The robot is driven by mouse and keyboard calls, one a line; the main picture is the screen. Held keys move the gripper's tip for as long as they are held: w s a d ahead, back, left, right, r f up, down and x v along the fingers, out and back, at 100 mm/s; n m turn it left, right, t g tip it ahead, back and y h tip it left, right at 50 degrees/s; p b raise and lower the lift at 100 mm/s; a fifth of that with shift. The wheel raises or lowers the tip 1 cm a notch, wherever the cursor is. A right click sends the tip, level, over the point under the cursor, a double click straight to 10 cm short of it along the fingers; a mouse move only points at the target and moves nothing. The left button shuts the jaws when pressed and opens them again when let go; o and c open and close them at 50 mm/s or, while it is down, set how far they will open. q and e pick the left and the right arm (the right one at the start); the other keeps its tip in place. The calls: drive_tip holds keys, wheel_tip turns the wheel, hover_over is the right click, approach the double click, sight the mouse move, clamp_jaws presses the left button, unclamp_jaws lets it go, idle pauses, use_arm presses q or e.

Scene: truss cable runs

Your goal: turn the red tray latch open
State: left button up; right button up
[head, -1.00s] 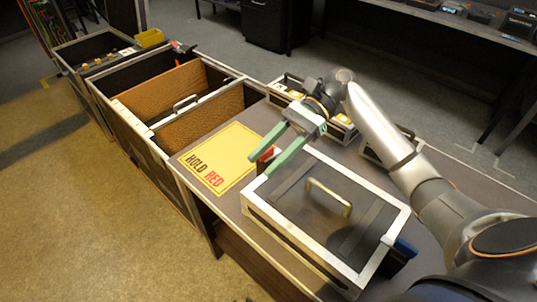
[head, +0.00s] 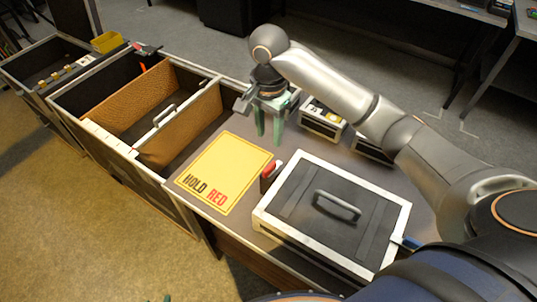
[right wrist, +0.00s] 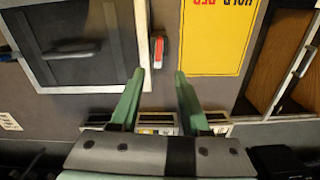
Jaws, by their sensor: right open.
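The red latch (head: 271,170) sits at the far left corner of the black tray (head: 290,189), which has a pale frame and a bar handle. It also shows in the right wrist view (right wrist: 158,52), lying along the tray's edge. My right gripper (head: 269,138) points down, open and empty, above the table behind the latch and apart from it. In the right wrist view its green fingertips (right wrist: 158,74) are spread, with the latch just beyond the gap. A green sliver at the head view's bottom edge looks like my left gripper (head: 167,298); the rest is cut off.
A yellow "HOLD RED" sign (head: 225,171) lies left of the tray. A blue latch (head: 406,243) is at the tray's right corner. Small boxes (head: 322,119) stand behind the tray. An open divided bin (head: 187,90) stands to the left.

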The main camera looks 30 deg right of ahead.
sight(269, 166)
wheel_tip(269, 166, down, 12)
drive_tip(key=shift+s+f, duration=0.15)
drive_tip(key=shift+f, duration=0.05)
idle(0.4)
clamp_jaws()
idle(0.4)
